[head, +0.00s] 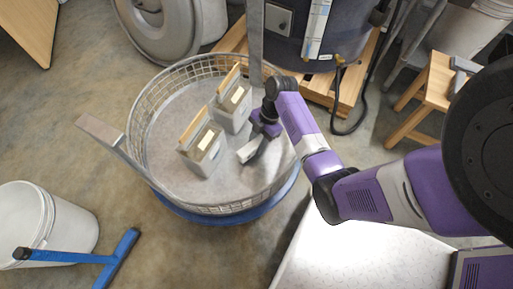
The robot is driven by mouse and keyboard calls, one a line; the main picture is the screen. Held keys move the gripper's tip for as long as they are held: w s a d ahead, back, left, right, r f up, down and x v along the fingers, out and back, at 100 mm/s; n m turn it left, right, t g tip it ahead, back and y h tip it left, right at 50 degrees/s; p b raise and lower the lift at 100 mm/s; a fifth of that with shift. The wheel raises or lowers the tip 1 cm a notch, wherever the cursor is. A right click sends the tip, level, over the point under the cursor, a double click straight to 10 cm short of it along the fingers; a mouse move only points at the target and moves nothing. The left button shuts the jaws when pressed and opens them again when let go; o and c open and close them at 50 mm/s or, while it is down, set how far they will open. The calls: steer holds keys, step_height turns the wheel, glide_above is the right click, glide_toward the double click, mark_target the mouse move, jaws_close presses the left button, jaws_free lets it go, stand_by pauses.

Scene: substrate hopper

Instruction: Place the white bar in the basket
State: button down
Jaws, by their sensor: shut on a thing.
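The white bar (247,152) is a short pale block inside the round wire basket (151,116), right of the basket's middle. My gripper (256,150) points down inside the basket and is shut on the white bar. The bar is at or just above the pale basket floor; I cannot tell whether it touches. The gripper fingers and wrist hide part of the bar. The basket has a wire mesh wall and sits on a blue round base (226,216).
Two grey boxes with wooden boards, a nearer one (205,158) and a farther one (233,113), stand in the basket left of my gripper. A metal post (255,40) rises at the back rim. A white bucket (45,222) and blue-handled tool (118,258) are at lower left.

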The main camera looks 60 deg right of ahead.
mark_target(256, 148)
step_height(256, 148, down, 3)
steer(key=shift+f+b, duration=0.1)
steer(key=shift+b, duration=0.4)
steer(key=c, duration=1)
jaws_free()
steer(key=p+v, duration=0.4)
steer(key=v, duration=0.8)
